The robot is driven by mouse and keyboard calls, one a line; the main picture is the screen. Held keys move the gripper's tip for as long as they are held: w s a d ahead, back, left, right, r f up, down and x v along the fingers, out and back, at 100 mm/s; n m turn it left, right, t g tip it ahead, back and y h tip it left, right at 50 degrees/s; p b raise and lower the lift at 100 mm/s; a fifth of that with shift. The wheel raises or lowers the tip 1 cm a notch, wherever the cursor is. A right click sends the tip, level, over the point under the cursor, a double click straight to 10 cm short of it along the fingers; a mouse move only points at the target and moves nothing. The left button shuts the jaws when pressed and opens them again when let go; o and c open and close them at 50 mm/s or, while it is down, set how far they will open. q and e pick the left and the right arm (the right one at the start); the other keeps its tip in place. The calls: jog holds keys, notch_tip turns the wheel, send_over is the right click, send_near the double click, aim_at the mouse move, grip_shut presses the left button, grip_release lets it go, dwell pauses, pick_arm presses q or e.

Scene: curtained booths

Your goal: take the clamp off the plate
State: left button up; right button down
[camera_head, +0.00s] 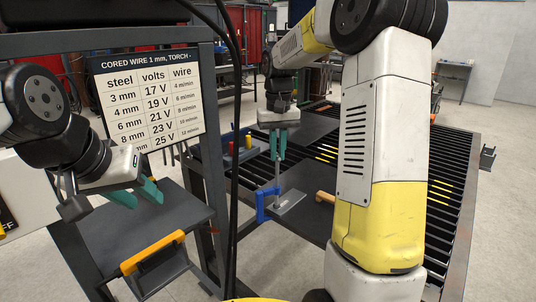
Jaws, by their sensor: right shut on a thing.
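The blue clamp (262,207) is at the near left edge of a small grey plate (289,205) on the slatted table. A thin upright grey bar rises beside its blue frame. My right gripper (277,157) points down with green fingertips, shut on the top of this bar. I cannot tell whether the clamp's jaws still touch the plate. My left gripper (136,194) has its two green fingers apart and is empty, above the dark side shelf at the left.
A dark shelf (170,220) with an orange-handled part (152,252) stands at the left, below a wire chart (147,100). A dark post and hanging black cables stand between it and the slatted table (450,215). A wooden-coloured piece (325,197) lies right of the plate.

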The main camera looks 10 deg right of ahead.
jog(key=n, duration=0.5)
jog(key=shift+r, duration=0.1)
jog(key=n, duration=0.4)
jog(key=shift+n, duration=0.3)
jog(key=n, duration=1.1)
jog(key=shift+n, duration=0.3)
